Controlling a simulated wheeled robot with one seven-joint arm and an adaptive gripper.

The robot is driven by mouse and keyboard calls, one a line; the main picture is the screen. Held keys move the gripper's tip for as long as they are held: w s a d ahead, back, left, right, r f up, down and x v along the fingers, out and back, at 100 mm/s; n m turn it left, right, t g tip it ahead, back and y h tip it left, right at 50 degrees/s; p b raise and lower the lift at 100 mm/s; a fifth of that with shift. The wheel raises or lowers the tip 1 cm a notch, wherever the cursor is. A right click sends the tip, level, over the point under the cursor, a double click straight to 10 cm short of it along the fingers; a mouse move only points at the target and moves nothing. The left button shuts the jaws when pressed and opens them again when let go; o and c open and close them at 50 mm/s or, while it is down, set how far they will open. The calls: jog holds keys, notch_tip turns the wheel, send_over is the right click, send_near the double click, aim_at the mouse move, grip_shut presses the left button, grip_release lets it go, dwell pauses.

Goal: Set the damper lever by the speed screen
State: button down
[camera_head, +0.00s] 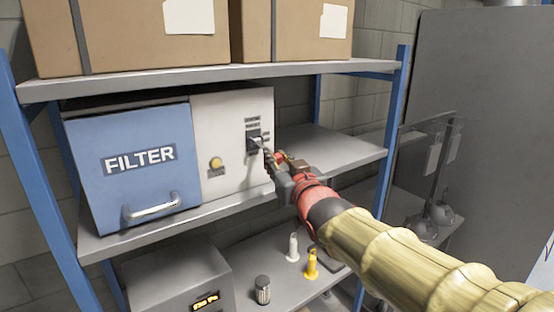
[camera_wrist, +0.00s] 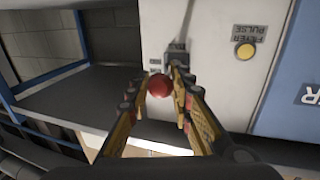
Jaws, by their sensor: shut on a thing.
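The damper lever's dark slot plate (camera_head: 253,139) is on the right part of a pale panel (camera_head: 232,110), beside the blue FILTER door. Small labels by it are too small to read. My gripper (camera_head: 277,160) reaches in from the right; in the wrist view my gripper (camera_wrist: 160,80) has its fingers on either side of a round red knob (camera_wrist: 158,85), shut on it in front of the plate. The lever's exact setting is partly hidden by the fingers.
A yellow button (camera_head: 216,164) sits left of the lever. The blue FILTER door (camera_head: 140,165) has a metal handle. Small bottles (camera_head: 311,264) and a dark-topped jar (camera_head: 262,290) stand on the lower shelf. A blue post (camera_head: 395,105) rises at the shelf's right end.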

jog(key=shift+r, duration=0.1)
jog(key=r+p, duration=0.1)
jog(key=p, duration=0.2)
jog(key=shift+r+g+p, duration=0.1)
jog(key=shift+g+p, duration=0.2)
jog(key=shift+g, duration=0.1)
jog(key=r+g+p, duration=0.1)
jog(key=p, duration=0.5)
jog(key=shift+r+n+g+h, duration=0.2)
jog(key=shift+n+g+h, duration=0.1)
jog(key=shift+h, duration=0.1)
jog(key=shift+r+p, duration=0.5)
jog(key=shift+p, duration=0.05)
jog(key=c, duration=2)
grip_release()
jog(key=o, duration=0.5)
jog(key=shift+f, duration=0.15)
jog(key=shift+c, duration=0.2)
jog(key=shift+s, duration=0.15)
jog(key=v, duration=1.1)
jog(key=shift+s, duration=0.35)
